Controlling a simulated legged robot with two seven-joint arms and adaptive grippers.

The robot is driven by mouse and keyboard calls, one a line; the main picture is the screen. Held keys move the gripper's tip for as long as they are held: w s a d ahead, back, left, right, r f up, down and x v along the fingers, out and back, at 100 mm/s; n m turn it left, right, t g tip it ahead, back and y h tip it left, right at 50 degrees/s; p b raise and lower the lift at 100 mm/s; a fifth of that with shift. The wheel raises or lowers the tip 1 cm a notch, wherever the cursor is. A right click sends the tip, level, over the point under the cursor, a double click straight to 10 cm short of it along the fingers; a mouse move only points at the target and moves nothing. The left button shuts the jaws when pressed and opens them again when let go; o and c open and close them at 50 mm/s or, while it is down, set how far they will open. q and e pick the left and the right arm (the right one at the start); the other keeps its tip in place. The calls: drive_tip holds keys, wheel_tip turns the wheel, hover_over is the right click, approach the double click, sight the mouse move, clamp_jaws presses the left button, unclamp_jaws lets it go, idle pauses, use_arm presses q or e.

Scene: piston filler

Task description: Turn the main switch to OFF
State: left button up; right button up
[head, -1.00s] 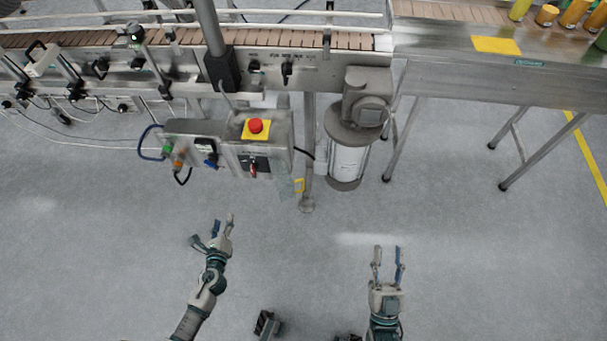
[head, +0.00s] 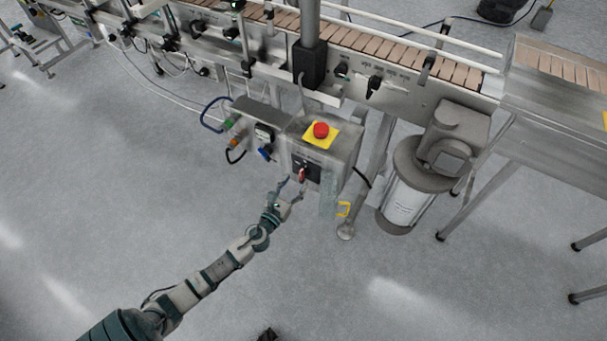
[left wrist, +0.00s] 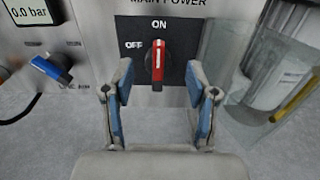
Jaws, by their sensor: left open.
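The main switch (left wrist: 157,62) is a red and white rotary handle on a black plate under the label MAIN POWER. In the left wrist view its handle stands upright, in line with ON; OFF is printed to its upper left. In the head view the switch (head: 302,175) is on the front of the grey control box, below the red emergency button. My left gripper (left wrist: 158,100) is open, its blue-padded fingers either side of and below the handle, with nothing between the pads. In the head view it (head: 290,188) is just in front of the box.
A red emergency button (head: 320,130) on a yellow plate tops the box. A blue valve handle (left wrist: 50,68) and a pressure display (left wrist: 28,12) are left of the switch. A transparent panel (left wrist: 238,65) is at its right.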

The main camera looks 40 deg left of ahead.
sight(300, 176)
use_arm(q)
drive_tip(key=x, duration=0.4)
drive_tip(key=shift+w+a+b, duration=0.15)
drive_tip(key=shift+w+b, duration=0.2)
drive_tip(key=shift+a+f, duration=0.1)
drive_tip(key=shift+a, duration=0.05)
clamp_jaws()
